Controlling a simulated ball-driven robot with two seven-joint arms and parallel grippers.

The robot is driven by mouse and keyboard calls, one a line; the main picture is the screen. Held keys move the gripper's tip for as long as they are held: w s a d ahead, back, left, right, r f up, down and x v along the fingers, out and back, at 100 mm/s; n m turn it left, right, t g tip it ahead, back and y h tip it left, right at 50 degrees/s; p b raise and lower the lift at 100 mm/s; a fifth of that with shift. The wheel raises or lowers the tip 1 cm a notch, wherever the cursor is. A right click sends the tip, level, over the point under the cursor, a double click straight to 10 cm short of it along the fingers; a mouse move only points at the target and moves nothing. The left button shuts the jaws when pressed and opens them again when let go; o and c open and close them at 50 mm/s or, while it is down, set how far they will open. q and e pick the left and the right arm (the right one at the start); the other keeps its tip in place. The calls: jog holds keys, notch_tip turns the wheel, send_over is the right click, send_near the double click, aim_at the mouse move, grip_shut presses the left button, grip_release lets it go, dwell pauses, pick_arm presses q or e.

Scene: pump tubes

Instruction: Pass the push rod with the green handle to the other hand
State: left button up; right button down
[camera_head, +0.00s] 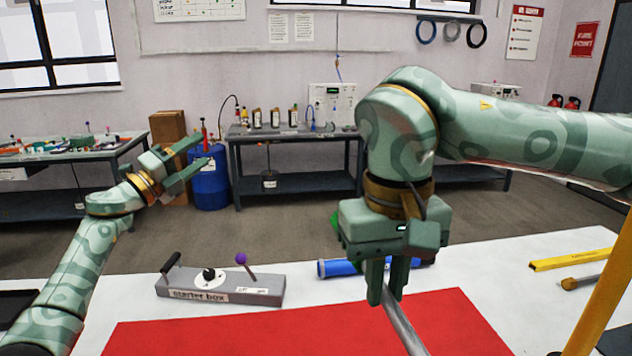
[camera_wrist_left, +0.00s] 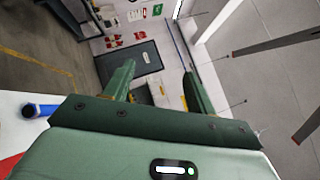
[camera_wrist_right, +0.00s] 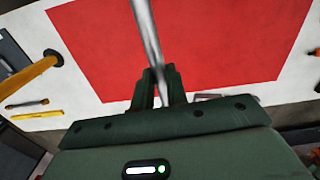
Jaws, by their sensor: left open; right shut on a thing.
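My right gripper (camera_head: 386,295) points down over the red mat (camera_head: 450,315) and is shut on the metal shaft of the push rod (camera_head: 404,328). The rod slants down to the lower right. A bit of green, apparently its handle (camera_head: 335,221), shows behind the gripper; most of it is hidden. In the right wrist view the grey shaft (camera_wrist_right: 147,35) runs up from between the fingers (camera_wrist_right: 160,90). My left gripper (camera_head: 190,161) is open and empty, raised at the left, well apart from the rod. Its spread fingers show in the left wrist view (camera_wrist_left: 157,88).
A grey starter box (camera_head: 225,287) with a purple-knobbed lever stands on the white table (camera_head: 130,282). A blue tube (camera_head: 340,268) lies behind my right gripper. A yellow bar (camera_head: 570,260) lies at right, near a yellow post (camera_head: 605,285). The mat's left part is clear.

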pick_arm(q)
jog(key=s+d+r+m+g+h, duration=0.2)
jog(key=d+g, duration=0.2)
jog(key=d, duration=0.2)
jog(key=s+d+r+m+g+h, duration=0.1)
jog(key=s+d+m+g+h, duration=0.1)
jog(key=d+m+g, duration=0.3)
jog(key=n+g+y, duration=0.2)
jog(key=g+y, duration=0.9)
send_near(361, 270)
jog(key=shift+n, duration=0.3)
jog(key=x, duration=0.5)
jog(key=d+x, duration=0.1)
jog(key=x, duration=0.2)
jog(key=shift+w+d, duration=0.15)
jog(key=c, duration=1.2)
jog(key=shift+r, duration=0.1)
grip_shut()
pick_arm(e)
jog(key=c, duration=1.3)
grip_release()
jog(key=shift+r, duration=0.1)
